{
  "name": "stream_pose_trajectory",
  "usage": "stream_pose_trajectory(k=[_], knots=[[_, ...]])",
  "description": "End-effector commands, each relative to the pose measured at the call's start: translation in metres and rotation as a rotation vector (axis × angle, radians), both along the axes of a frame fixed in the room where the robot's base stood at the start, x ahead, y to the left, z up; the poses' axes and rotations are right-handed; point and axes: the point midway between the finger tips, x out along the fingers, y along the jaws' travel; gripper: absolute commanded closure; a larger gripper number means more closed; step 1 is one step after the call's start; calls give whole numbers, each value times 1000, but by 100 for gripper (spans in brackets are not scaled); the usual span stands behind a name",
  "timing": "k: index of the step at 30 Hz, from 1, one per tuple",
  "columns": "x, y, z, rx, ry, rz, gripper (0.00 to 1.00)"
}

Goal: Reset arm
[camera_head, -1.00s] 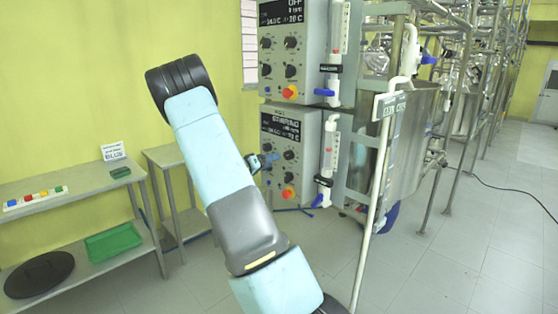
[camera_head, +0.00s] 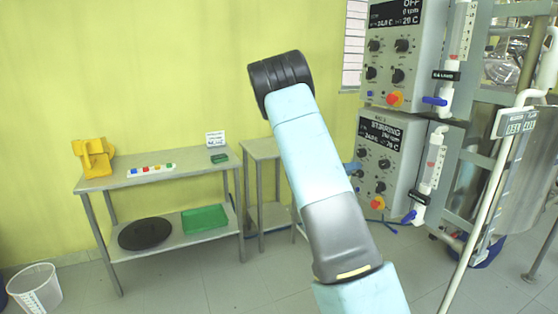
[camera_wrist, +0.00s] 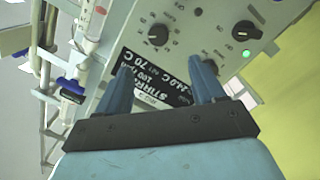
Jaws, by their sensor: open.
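My gripper (camera_wrist: 162,88) is open and empty in the wrist view. Its two blue fingers stand apart in front of the lower control box (camera_wrist: 150,60), whose display reads STIRRING. In the head view my arm rises from the bottom and bends at a black joint before the yellow wall. Only a small blue part of my gripper (camera_head: 351,169) shows there, at the left side of the lower control box (camera_head: 385,150). The rest of the gripper is hidden behind my arm. Whether the fingers touch the box cannot be told.
An upper control box (camera_head: 398,50) reads OFF. A white pole with a label plate (camera_head: 516,122) stands at right. At left, a steel table (camera_head: 205,171) bears a yellow object (camera_head: 94,157) and coloured blocks (camera_head: 152,169). A green tray (camera_head: 204,219) lies below; a bucket (camera_head: 36,288) stands on the floor.

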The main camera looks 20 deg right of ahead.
Motion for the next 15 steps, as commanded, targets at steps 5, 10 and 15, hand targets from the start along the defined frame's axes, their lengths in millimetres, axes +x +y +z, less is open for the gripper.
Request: stream_pose_trajectory(k=[5,10,15], knots=[[-5,1,4,17,3,-11,32],[-29,9,22,117,24,-62,32],[-64,27,43,271,60,-108,32]])
